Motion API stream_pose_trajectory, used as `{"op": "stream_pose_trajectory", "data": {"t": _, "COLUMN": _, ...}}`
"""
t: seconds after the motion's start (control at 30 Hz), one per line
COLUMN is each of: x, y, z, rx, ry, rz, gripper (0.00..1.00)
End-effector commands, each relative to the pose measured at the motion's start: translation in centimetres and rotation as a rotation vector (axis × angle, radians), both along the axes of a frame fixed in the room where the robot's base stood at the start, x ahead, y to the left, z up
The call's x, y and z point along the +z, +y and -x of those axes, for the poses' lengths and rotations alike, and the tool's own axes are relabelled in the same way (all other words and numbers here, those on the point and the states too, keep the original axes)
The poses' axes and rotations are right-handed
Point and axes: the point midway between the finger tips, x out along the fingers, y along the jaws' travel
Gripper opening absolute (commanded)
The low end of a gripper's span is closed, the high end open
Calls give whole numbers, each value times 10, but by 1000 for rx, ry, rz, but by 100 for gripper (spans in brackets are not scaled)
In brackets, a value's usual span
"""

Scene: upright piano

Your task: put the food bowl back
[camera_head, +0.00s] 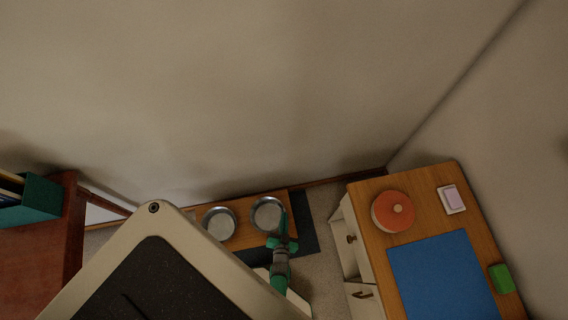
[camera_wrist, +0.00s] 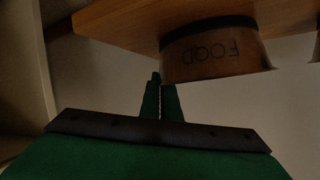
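The food bowl (camera_wrist: 215,55) is metal, with the word FOOD on its side and a black band at its base. It appears upside down in the wrist view. In the head view it is the right one of two bowls (camera_head: 267,214), over the right part of a low wooden board (camera_head: 243,236). I cannot tell if its base touches the board (camera_wrist: 125,18). My gripper (camera_head: 283,243) is at the bowl's near right edge.
A second metal bowl (camera_head: 219,223) stands left on the board. A dark mat (camera_head: 304,225) lies at the right. A wooden cabinet (camera_head: 458,222) with an orange round pot (camera_head: 393,211) stands right, its drawers partly open. A reddish-brown piece of furniture (camera_head: 45,255) stands left.

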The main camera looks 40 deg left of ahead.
Motion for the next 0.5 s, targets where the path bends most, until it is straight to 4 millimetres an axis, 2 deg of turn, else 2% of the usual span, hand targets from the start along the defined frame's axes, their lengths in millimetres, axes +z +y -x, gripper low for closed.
{"op": "stream_pose_trajectory", "data": {"t": 0.03, "x": -1, "y": 1, "z": -1, "rx": 0, "ry": -1, "rz": 0, "gripper": 0}}
{"op": "stream_pose_trajectory", "data": {"t": 0.1, "x": -1, "y": 0, "z": -1, "rx": 0, "ry": 0, "rz": 0, "gripper": 17}}
{"op": "stream_pose_trajectory", "data": {"t": 0.13, "x": -1, "y": 0, "z": 0, "rx": 0, "ry": 0, "rz": 0, "gripper": 21}}
{"op": "stream_pose_trajectory", "data": {"t": 0.5, "x": 1, "y": 0, "z": 0, "rx": 0, "ry": 0, "rz": 0, "gripper": 21}}
